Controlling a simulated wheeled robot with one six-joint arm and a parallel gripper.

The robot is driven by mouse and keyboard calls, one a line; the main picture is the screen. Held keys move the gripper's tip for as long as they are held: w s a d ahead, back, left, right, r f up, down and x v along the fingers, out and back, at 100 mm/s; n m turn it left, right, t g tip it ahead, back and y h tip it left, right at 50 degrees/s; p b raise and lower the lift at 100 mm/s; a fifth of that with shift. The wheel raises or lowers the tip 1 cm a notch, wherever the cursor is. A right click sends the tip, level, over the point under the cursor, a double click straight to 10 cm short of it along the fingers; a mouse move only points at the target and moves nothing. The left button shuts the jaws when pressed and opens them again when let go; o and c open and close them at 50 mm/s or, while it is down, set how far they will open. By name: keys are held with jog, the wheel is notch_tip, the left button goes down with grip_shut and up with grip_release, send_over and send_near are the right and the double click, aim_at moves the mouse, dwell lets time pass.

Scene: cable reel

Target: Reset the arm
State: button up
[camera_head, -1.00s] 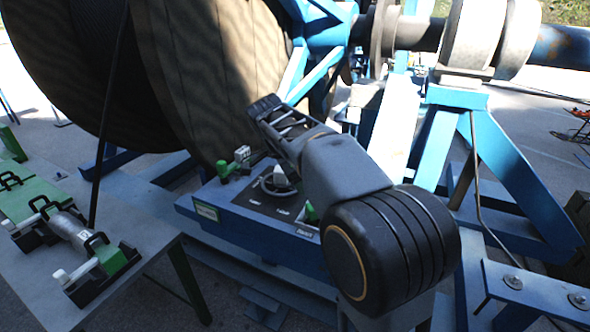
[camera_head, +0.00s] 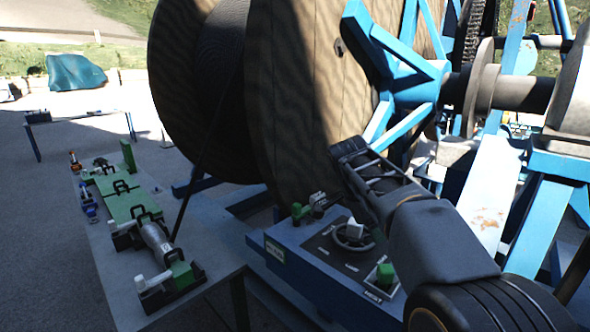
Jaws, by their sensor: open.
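My gripper (camera_head: 345,150) is at the end of my dark arm, right of the middle of the view. It points up and away, in front of the big wooden cable reel (camera_head: 300,90). It is open and I see nothing held in it. Below and left of it is a blue control box (camera_head: 290,260) with a dark panel, a round wheel (camera_head: 352,235), and green controls (camera_head: 385,274). My gripper is apart from these controls in the picture. My forearm hides part of the box's right side.
A grey table (camera_head: 120,270) at left carries green and black clamp fixtures (camera_head: 125,208) with a metal cylinder (camera_head: 155,240). A blue steel frame (camera_head: 535,225) and axle (camera_head: 525,95) stand at right. Another table (camera_head: 85,117) is farther back. Open paving lies at far left.

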jog(key=s+a+f+n+t+y, duration=0.2)
jog(key=s+f+n, duration=0.4)
jog(key=s+n, duration=0.1)
jog(key=s+a+f+n+t+y, duration=0.1)
jog(key=s+f+n+y, duration=0.1)
jog(key=s+f+n, duration=0.5)
jog(key=s+n, duration=0.1)
jog(key=s, duration=0.2)
jog(key=shift+a+n+t, duration=0.3)
jog(key=shift+a+t, duration=0.05)
jog(key=shift+t, duration=0.05)
